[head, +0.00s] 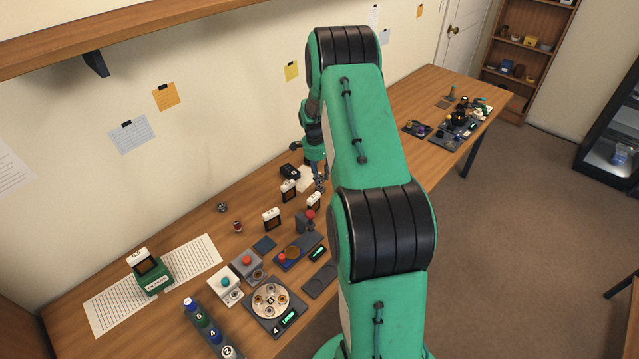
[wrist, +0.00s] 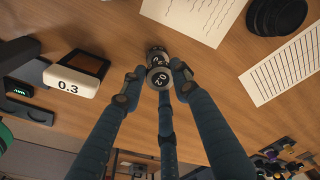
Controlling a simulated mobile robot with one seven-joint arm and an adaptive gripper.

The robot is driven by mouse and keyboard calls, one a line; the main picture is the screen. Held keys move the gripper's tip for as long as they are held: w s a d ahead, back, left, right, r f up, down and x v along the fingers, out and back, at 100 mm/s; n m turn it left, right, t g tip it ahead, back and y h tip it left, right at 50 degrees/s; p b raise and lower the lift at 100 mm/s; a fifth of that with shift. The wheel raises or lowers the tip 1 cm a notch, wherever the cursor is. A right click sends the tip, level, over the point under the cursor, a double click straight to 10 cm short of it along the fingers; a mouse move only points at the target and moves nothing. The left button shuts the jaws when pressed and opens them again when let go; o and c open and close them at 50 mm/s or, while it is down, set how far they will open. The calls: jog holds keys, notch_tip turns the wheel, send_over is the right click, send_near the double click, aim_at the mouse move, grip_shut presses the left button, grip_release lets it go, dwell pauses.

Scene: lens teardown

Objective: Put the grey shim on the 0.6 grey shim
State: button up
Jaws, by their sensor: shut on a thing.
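My gripper (head: 319,181) is low over the table beside the wall. In the wrist view its dark fingers (wrist: 157,84) close around a small round grey piece marked 0.2 (wrist: 158,77), the grey shim. Another small dark, round piece (wrist: 157,54) shows just beyond it; I cannot tell whether they touch. A white label block reading 0.3 (wrist: 72,82) with a dark brown frame stands left of the fingers, apart from them. I cannot make out a shim marked 0.6 in either view.
Similar white-topped label stands (head: 271,219) are near my gripper. Beyond my arm, more parts (head: 458,121) crowd the table's far end.

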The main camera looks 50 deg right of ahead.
aim_at(319, 178)
jog(key=shift+f+b, duration=0.3)
jog(key=shift+f, duration=1.55)
jog(key=shift+f, duration=0.1)
jog(key=o, duration=1.2)
jog(key=shift+c, duration=0.2)
jog(key=r, duration=0.4)
jog(key=r+p, duration=0.1)
jog(key=r, duration=0.3)
jog(key=a+r, duration=0.1)
jog(key=r, duration=0.3)
jog(key=shift+w+a+r+p, duration=0.1)
jog(key=shift+w+p, duration=0.05)
jog(key=shift+p, duration=0.2)
